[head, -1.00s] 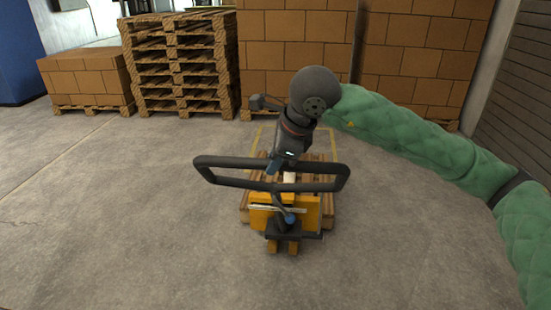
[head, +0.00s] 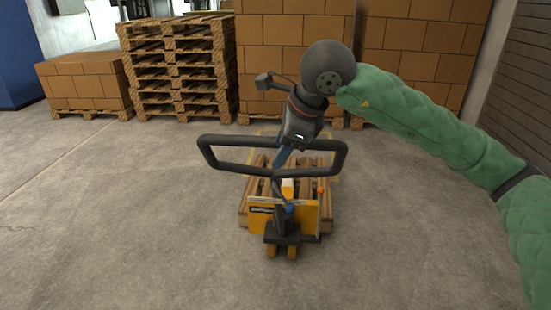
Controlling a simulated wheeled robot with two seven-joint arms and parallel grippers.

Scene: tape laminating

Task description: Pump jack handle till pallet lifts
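A yellow pallet jack (head: 262,216) stands in the middle of the head view. Its black loop handle (head: 226,169) is raised above its body, toward me. A wooden pallet (head: 257,183) lies low behind the jack's body. My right gripper (head: 281,159) reaches down from the upper right, with its bluish fingers at the middle of the handle loop. The fingertips are small and partly lost against the handle, so I cannot tell whether they grip it. Whether the pallet is off the floor is too small to tell. My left gripper is out of view.
Stacked wooden pallets (head: 178,70) and brown boxes (head: 293,50) stand along the back. A lower box stack (head: 86,84) stands at the left. A grey shutter wall (head: 517,95) is at the right. The concrete floor (head: 130,220) around the jack is clear.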

